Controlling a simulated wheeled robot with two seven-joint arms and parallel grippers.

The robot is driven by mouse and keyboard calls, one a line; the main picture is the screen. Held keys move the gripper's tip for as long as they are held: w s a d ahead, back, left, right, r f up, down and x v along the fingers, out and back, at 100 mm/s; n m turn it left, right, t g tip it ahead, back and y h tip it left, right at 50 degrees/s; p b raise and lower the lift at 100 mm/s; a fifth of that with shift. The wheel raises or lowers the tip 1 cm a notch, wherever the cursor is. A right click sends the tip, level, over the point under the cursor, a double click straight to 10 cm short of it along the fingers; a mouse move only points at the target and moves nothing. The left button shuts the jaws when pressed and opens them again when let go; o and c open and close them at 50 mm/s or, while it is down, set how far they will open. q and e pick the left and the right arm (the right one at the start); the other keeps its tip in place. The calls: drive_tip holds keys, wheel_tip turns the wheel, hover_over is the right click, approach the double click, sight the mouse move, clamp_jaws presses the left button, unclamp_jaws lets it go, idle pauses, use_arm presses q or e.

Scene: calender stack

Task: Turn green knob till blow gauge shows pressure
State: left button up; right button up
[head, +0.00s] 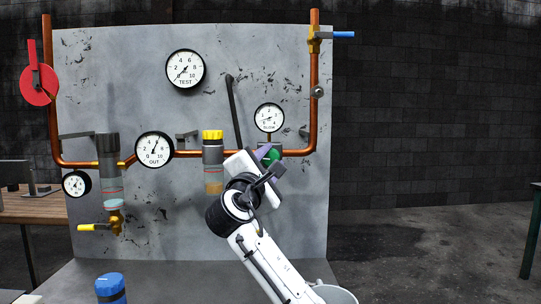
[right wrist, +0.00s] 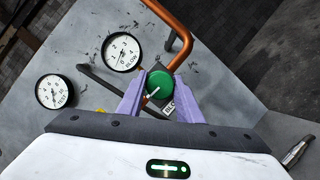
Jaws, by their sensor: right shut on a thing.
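The round green knob (head: 272,157) sits on the copper pipe below the blow gauge (head: 269,117), partly hidden by my right gripper (head: 263,161). In the right wrist view the green knob (right wrist: 160,82), with a white pointer mark, is between the two purple fingers of my right gripper (right wrist: 161,90), which is shut on it. The blow gauge (right wrist: 121,52) shows above left of the knob there. Its needle is too small to read surely. My left gripper is not in view.
The test gauge (head: 186,69) and out gauge (head: 154,149) are on the grey panel (head: 130,60). A yellow-capped regulator (head: 213,160) and a dark bent rod (head: 234,110) stand close left of my right gripper. A blue-capped cylinder (head: 110,288) is in front. A red disc (head: 39,86) is at far left.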

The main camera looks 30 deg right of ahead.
drive_tip(key=shift+a+r+m+g+p, duration=0.1)
drive_tip(key=shift+m+g+p, duration=0.3)
drive_tip(key=shift+m, duration=0.7)
drive_tip(key=shift+m+g+y+p, duration=0.3)
drive_tip(key=shift+m+p, duration=0.25)
drive_tip(key=shift+m, duration=0.45)
drive_tip(key=m+p, duration=0.1)
drive_tip(key=m, duration=0.1)
drive_tip(key=shift+m+g+y+p, duration=0.3)
drive_tip(key=shift+g, duration=0.1)
drive_tip(key=shift+m+y+p, duration=0.3)
drive_tip(key=shift+m+p, duration=0.2)
drive_tip(key=shift+m, duration=0.2)
drive_tip(key=shift+m+y+p, duration=0.3)
drive_tip(key=shift+m+p, duration=0.2)
drive_tip(key=shift+m, duration=0.3)
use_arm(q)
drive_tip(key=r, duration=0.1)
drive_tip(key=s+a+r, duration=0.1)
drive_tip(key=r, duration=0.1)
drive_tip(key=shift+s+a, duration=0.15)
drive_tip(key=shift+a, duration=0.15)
use_arm(e)
drive_tip(key=shift+m+g, duration=0.3)
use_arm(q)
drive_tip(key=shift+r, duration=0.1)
